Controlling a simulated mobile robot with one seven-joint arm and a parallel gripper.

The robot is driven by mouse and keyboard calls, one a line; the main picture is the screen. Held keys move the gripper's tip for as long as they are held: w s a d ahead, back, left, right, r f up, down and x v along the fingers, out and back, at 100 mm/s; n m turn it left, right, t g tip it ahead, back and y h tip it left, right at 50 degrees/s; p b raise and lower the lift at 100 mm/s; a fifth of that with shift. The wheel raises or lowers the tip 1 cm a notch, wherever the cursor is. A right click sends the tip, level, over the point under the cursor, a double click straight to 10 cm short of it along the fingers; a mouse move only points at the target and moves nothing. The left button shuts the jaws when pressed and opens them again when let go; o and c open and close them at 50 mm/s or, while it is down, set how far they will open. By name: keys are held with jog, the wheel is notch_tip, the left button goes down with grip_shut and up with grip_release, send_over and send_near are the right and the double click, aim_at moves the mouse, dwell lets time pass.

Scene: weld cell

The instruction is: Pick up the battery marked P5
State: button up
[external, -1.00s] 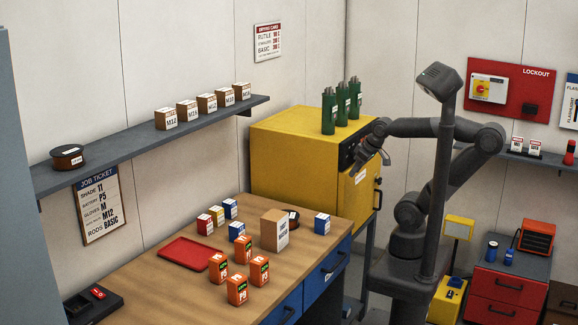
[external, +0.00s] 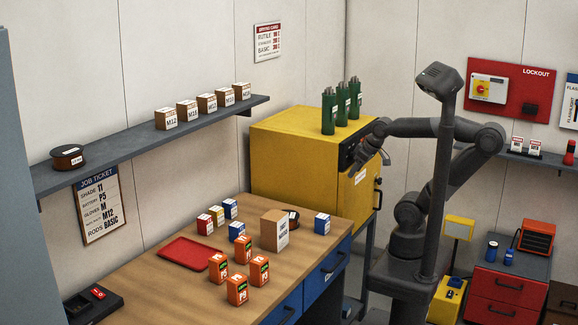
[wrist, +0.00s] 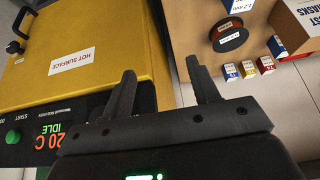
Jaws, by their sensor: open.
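Several orange batteries stand upright on the wooden workbench (external: 150,290): one at the front (external: 237,290), one at the right (external: 259,270), one at the left (external: 218,267) and one at the back (external: 242,251). Their markings are too small to read surely, so I cannot tell which is P5. My gripper (external: 372,160) is beside the yellow oven's front, beyond the bench's far end and well away from the batteries. In the wrist view my gripper (wrist: 161,70) is open, with nothing between its fingers. No orange battery shows in that view.
A red tray (external: 187,253) lies left of the batteries. The yellow oven (external: 300,165) carries green canisters (external: 328,112). A shelf (external: 150,150) runs above the bench.

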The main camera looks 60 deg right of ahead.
jog(key=o, duration=0.4)
